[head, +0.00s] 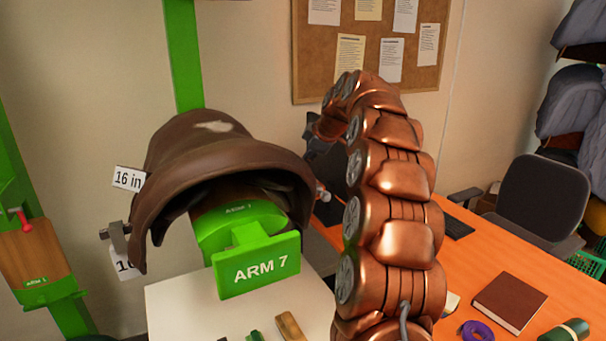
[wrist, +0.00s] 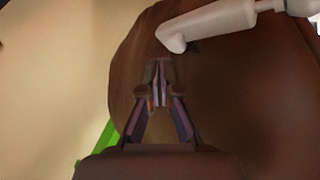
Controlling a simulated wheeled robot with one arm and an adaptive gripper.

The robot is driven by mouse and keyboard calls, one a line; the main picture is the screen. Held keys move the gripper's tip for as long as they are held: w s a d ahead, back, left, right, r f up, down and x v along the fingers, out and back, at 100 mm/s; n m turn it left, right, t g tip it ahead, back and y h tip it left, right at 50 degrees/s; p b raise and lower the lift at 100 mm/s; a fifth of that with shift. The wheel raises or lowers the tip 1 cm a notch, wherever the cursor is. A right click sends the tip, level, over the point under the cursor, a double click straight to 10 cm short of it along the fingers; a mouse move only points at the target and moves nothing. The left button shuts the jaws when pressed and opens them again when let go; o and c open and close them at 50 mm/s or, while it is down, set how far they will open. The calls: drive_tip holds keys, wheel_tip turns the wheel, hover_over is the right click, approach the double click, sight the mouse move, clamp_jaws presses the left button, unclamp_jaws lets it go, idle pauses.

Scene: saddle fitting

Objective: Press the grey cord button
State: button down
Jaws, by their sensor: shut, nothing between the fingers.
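My gripper (wrist: 158,70) shows in the wrist view with its fingers together and nothing between them. It points at the brown leather saddle (wrist: 135,75), whose surface fills much of that view; I cannot tell whether the tips touch it. In the head view the saddle (head: 205,150) sits on a green stand marked ARM 7 (head: 256,272), and my gripper is hidden behind my copper arm and the saddle. A pale grey lever-like part (wrist: 215,28) lies just above and right of the fingertips. I cannot make out a grey cord button for certain in either view.
A pale table (head: 180,305) stands below the saddle. An orange desk (head: 470,275) at the right holds a brown book (head: 509,303) and a purple coil (head: 475,330). A dark office chair (head: 540,195) stands behind it. A corkboard (head: 330,55) hangs on the wall.

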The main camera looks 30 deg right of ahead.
sight(307, 173)
drive_tip(key=shift+r+p, duration=0.85)
drive_tip(key=shift+r, duration=1.65)
